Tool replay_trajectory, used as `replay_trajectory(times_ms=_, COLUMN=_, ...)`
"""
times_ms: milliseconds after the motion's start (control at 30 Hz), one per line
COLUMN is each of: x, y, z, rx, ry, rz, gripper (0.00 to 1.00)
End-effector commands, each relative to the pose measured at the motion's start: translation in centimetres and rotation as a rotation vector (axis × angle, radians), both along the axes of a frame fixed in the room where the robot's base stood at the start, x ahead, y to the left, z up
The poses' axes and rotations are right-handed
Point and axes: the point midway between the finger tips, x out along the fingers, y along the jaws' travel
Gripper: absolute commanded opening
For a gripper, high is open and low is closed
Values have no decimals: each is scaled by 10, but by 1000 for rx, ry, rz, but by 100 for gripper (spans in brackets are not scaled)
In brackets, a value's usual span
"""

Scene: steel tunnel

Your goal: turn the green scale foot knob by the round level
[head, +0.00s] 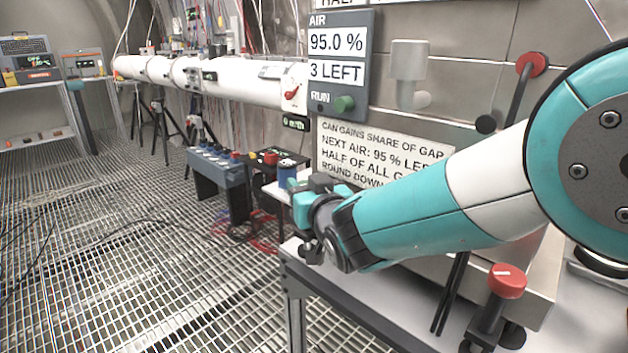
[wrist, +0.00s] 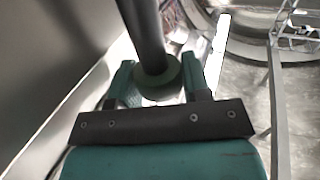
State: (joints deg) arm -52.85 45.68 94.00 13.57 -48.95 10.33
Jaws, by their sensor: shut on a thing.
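The green foot knob (wrist: 158,84) is a round green disc at the end of a dark post in the wrist view. My gripper (wrist: 157,78) has its two green fingers on either side of the knob, closed on it. In the head view my gripper (head: 312,205) is at the left end of the steel scale (head: 540,290), low beside its corner. The knob is hidden there behind the gripper and wrist. I cannot make out the round level in either view; my arm covers much of the scale.
A red knob (head: 506,281) stands at the scale's near right corner, and another red knob (head: 532,65) tops a dark post behind my arm. A sign (head: 350,140) stands behind the scale. A blue-grey box (head: 218,178) is left of the bench. The grating floor (head: 150,270) is mostly clear.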

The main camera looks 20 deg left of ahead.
Motion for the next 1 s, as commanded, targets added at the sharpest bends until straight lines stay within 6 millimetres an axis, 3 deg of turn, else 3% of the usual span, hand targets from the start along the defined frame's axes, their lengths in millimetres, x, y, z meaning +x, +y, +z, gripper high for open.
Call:
replay_trajectory(times_ms=567, x=-1, y=0, z=-2, rx=-5, ry=1, rz=34, gripper=20)
replay_trajectory(times_ms=600, x=-1, y=0, z=-2, rx=-5, ry=1, rz=34, gripper=48)
replay_trajectory(times_ms=700, x=-1, y=0, z=-2, rx=-4, ry=1, rz=34, gripper=69)
replay_trajectory(times_ms=1000, x=-1, y=-1, z=-1, rx=-1, ry=0, rz=33, gripper=69)
